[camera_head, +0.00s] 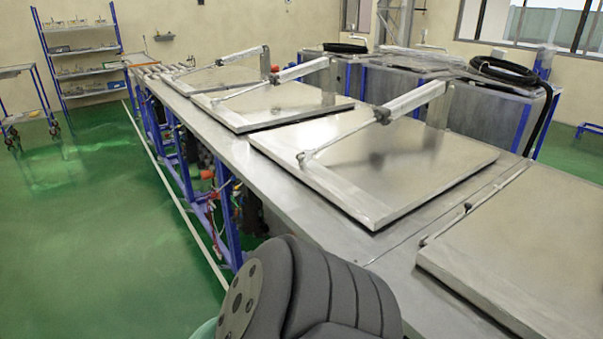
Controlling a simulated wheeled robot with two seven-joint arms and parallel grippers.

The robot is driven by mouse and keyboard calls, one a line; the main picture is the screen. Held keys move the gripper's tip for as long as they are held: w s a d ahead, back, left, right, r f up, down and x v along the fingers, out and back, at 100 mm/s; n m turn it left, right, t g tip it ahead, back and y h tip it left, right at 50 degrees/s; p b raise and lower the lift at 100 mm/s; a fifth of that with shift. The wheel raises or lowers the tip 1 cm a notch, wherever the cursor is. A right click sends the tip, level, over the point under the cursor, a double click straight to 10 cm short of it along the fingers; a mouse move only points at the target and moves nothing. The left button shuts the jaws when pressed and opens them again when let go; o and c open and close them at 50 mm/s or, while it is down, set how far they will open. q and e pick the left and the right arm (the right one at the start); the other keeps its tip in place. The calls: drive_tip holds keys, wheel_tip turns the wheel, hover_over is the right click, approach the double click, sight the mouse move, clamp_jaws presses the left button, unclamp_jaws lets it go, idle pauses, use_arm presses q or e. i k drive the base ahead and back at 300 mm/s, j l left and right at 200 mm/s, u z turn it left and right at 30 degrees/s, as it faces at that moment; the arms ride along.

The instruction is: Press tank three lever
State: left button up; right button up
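A long steel bench carries several square metal tank lids, all lying shut: a near lid (530,255), a middle lid (375,165), a farther lid (275,103) and more behind. Jointed metal arms (415,100) reach over the lids from posts at the back edge. Small red-orange parts (207,174) show under the front edge; I cannot tell if they are levers. No lever is clearly marked as tank three's. A dark grey ribbed part of my own arm fills the bottom centre and hides part of the bench front. Neither gripper shows.
The bench top (330,235) has a bare strip along its front. Blue legs (232,215) and hoses stand below it. The green floor (90,240) to the left is open, with a white line. Shelves (85,65) stand at the back left, grey tanks (480,105) behind the bench.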

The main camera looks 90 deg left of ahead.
sight(214, 195)
drive_tip(key=u, duration=3.35)
drive_tip(key=i+j+z, duration=0.65)
drive_tip(key=j, duration=0.3)
drive_tip(key=i+j+z, duration=0.4)
drive_tip(key=j, duration=0.4)
